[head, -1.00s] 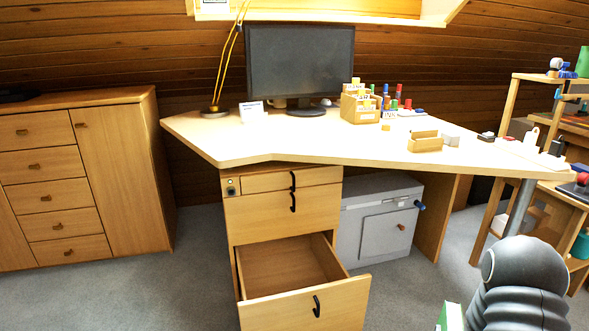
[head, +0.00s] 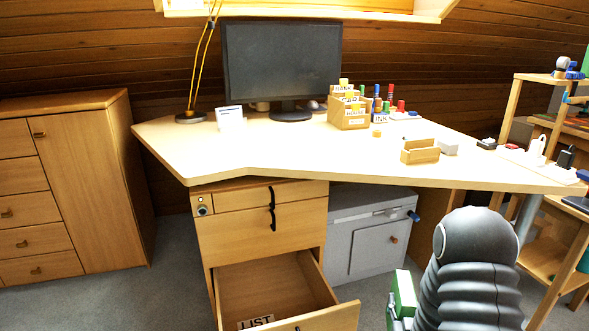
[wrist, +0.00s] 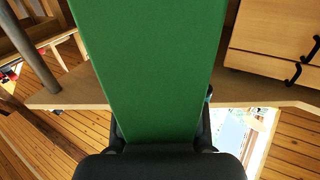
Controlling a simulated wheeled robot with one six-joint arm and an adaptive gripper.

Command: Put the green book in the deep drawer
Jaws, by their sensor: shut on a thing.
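The green book (head: 404,293) is held upright by my gripper (wrist: 160,140) at the lower right of the head view. In the wrist view the green book (wrist: 150,65) fills the middle, between the two dark fingers, which are shut on it. The deep drawer (head: 265,287) is the bottom drawer of the desk pedestal. It is pulled open and lies to the left of the book, apart from it. A white label reading "LIST" lies low inside the drawer. My fingertips are mostly hidden in the head view.
The desk top (head: 290,160) overhangs the pedestal. A grey cabinet (head: 368,232) stands under the desk, right of the drawer. The upper pedestal drawers (head: 262,228) are shut. A wooden cabinet (head: 90,190) stands at the left, with clear grey floor between it and the pedestal.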

